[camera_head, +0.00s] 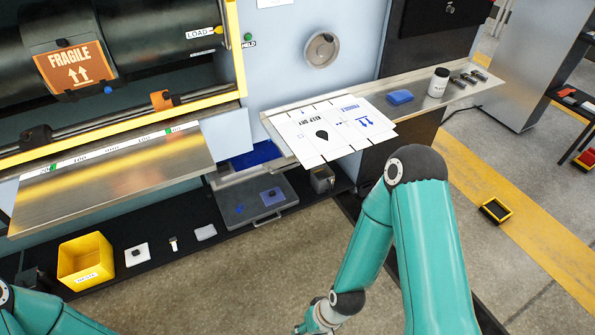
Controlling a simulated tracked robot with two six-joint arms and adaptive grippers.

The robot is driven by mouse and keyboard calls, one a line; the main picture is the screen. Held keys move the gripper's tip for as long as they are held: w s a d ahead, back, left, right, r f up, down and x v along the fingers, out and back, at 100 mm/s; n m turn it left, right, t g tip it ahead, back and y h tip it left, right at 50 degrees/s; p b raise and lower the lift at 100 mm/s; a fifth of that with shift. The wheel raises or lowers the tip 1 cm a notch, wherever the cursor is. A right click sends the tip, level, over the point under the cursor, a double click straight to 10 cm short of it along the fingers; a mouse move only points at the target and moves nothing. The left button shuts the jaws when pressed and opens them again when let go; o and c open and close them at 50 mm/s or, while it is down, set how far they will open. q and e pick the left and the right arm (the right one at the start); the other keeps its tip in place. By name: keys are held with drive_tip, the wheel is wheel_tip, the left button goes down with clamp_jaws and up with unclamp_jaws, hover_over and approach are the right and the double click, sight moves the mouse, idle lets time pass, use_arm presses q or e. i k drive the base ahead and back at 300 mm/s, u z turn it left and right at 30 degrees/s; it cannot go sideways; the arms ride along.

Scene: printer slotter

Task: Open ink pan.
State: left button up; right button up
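What looks like the ink pan is low in the machine's middle: a dark blue ink surface (254,155) shows in a recess. I cannot tell whether this panel is the pan's cover or a separate tray. My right arm reaches down in front of the machine, to the right of the panel. Its wrist is at the bottom edge and its gripper is cut off. Only part of my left arm shows at the bottom left corner; its gripper is out of view.
A steel shelf (470,85) holds printed cardboard sheets (333,128), a blue cloth (400,97), a white bottle (438,82) and small dark parts. A steel plate (110,185) juts out left. A yellow bin (86,262) and small items line the low black ledge.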

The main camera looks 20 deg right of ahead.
sight(265, 157)
drive_tip(key=u, duration=0.15)
drive_tip(key=i, duration=0.9)
drive_tip(key=z, duration=0.1)
